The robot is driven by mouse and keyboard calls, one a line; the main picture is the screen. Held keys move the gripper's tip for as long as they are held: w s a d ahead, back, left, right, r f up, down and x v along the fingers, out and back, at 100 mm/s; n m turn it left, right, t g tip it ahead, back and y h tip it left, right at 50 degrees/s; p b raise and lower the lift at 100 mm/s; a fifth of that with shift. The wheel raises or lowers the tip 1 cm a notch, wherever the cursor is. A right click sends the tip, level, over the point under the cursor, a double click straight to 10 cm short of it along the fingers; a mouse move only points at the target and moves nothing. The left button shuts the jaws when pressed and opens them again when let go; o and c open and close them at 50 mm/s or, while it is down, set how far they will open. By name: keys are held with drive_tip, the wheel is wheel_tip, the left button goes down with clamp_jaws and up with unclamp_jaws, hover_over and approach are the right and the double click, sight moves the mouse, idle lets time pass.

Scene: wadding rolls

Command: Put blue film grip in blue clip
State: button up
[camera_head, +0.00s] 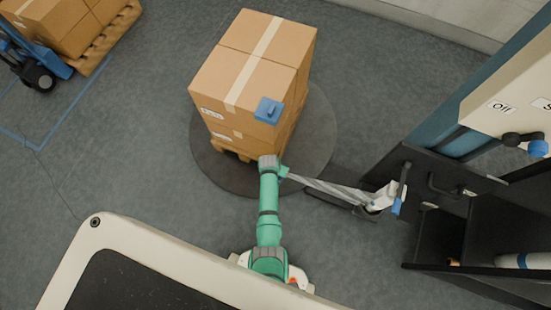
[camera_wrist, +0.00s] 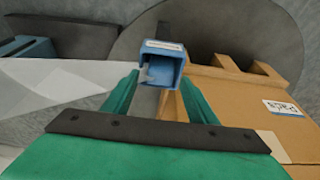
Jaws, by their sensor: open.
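The blue clip (camera_head: 268,111) sits on the front top edge of the stacked cartons in the head view. My gripper (camera_head: 285,172) is in front of the cartons, below and slightly right of the clip, apart from it. In the wrist view, a hollow blue block with a pale top, apparently the film grip (camera_wrist: 163,66), lies between the fingertips of my gripper (camera_wrist: 150,88). The fingers are open around it; I cannot tell whether they touch it. Translucent film (camera_head: 330,190) stretches from my gripper to the wrapping machine, and also shows in the wrist view (camera_wrist: 55,82).
The cartons (camera_head: 240,70) stand on a wooden pallet on a dark round turntable (camera_head: 318,130). The wrapping machine (camera_head: 455,195) stands at the right. A blue pallet jack (camera_head: 38,75) with cartons is at the upper left. Floor between is clear.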

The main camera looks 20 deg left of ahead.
drive_tip(key=v, duration=1.3)
drive_tip(key=s+d+r+t+y, duration=0.2)
drive_tip(key=s+d+r+t, duration=0.35)
drive_tip(key=s+d, duration=0.55)
drive_tip(key=s+d+r+t, duration=0.1)
drive_tip(key=s+r, duration=0.3)
drive_tip(key=r, duration=0.5)
drive_tip(key=s+d+r+t+h, duration=0.1)
drive_tip(key=s+r+t, duration=0.2)
drive_tip(key=r, duration=0.7)
drive_tip(key=s+d+r+t, duration=0.2)
drive_tip(key=s+r, duration=0.4)
drive_tip(key=r, duration=0.4)
drive_tip(key=shift+r+t+h, duration=0.2)
drive_tip(key=shift+t+h, duration=0.15)
drive_tip(key=shift+h, duration=0.05)
drive_tip(key=c, duration=0.5)
drive_tip(key=shift+w, duration=0.15)
drive_tip(key=shift+c, duration=0.2)
